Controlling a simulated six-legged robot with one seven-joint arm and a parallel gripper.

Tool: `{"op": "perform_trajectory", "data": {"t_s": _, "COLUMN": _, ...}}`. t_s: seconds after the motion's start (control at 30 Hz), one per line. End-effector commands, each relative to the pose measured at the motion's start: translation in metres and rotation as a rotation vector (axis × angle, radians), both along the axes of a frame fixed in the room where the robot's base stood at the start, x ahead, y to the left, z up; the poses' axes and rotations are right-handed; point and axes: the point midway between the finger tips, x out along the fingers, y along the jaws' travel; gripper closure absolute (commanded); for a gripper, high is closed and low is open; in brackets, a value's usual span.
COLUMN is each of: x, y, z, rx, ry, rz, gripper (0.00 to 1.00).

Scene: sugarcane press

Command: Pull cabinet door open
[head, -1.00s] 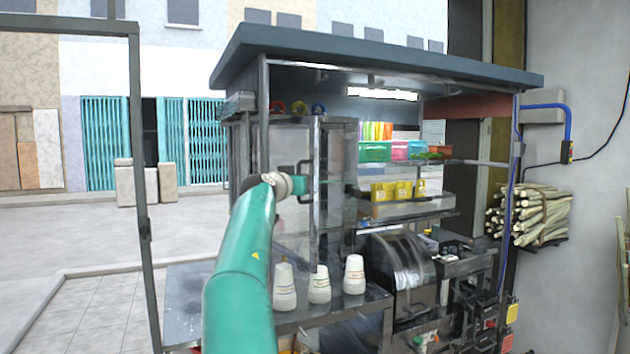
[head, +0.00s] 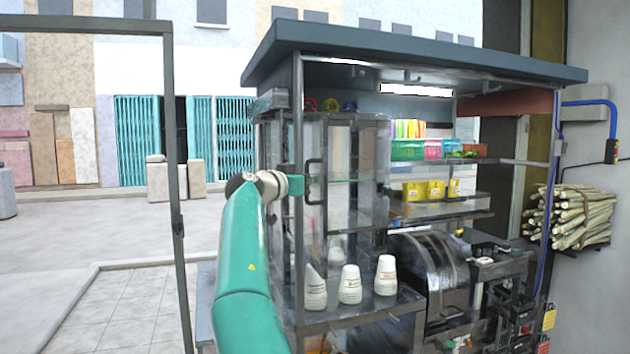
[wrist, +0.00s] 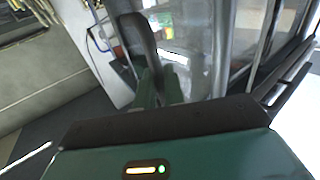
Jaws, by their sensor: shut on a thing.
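The glass cabinet (head: 358,122) stands on the left part of the stall counter. Its framed glass door carries a dark upright bar handle (head: 315,181). My gripper (head: 302,184) reaches the handle from the left and is shut on it. In the wrist view the handle (wrist: 138,38) is a dark curved bar running down between my green fingers (wrist: 160,90). The door appears at least partly swung out, but its exact angle is hard to tell. My fingertips are small in the head view.
A stall post (head: 298,240) rises close beside my gripper. A metal press (head: 430,270) is to the right. A thin grey frame post (head: 174,200) stands left; open paving lies beyond.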

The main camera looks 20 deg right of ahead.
Motion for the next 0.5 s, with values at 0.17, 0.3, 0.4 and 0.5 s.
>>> {"op": "perform_trajectory", "data": {"t_s": 0.17, "x": 0.0006, "y": 0.0016, "z": -0.0019, "rx": 0.001, "ry": 0.003, "rz": 0.001, "gripper": 1.00}}
{"op": "perform_trajectory", "data": {"t_s": 0.3, "x": 0.0005, "y": 0.0011, "z": -0.0020, "rx": 0.003, "ry": 0.003, "rz": 0.000, "gripper": 1.00}}
{"op": "perform_trajectory", "data": {"t_s": 0.4, "x": 0.0005, "y": 0.0003, "z": -0.0018, "rx": 0.002, "ry": 0.003, "rz": 0.000, "gripper": 0.74}}
{"op": "perform_trajectory", "data": {"t_s": 0.5, "x": 0.0003, "y": -0.0003, "z": -0.0013, "rx": 0.002, "ry": 0.003, "rz": -0.001, "gripper": 0.74}}
